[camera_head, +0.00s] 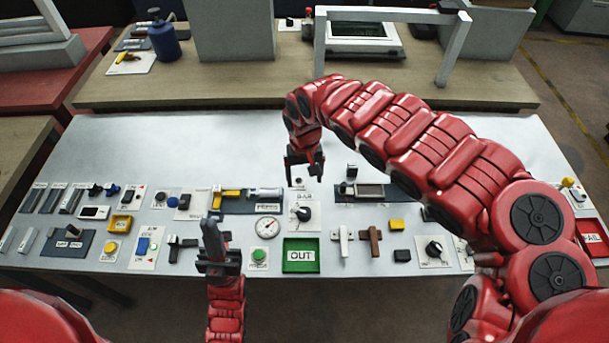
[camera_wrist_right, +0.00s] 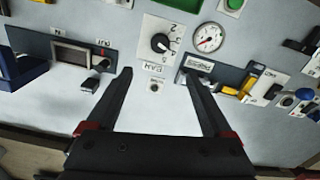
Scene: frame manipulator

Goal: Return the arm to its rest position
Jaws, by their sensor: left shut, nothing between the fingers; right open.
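My right arm reaches in from the right and bends over the table. Its gripper (camera_head: 304,168) hangs above the grey panel table (camera_head: 250,145), behind a black rotary knob (camera_head: 304,213). In the right wrist view the fingers (camera_wrist_right: 157,80) are spread with nothing between them, and the knob (camera_wrist_right: 160,44) on its white plate lies beyond the fingertips. My left gripper (camera_head: 215,246) points forward at the table's front edge, left of a green button (camera_head: 259,255). It is shut and empty.
The table front carries several switches, buttons and slides, a round gauge (camera_head: 267,230), a green OUT tray (camera_head: 301,264) and a red tray (camera_head: 592,240). The back strip of the table is bare. Behind it stand a wooden bench (camera_head: 240,92) and a grey frame (camera_head: 385,15).

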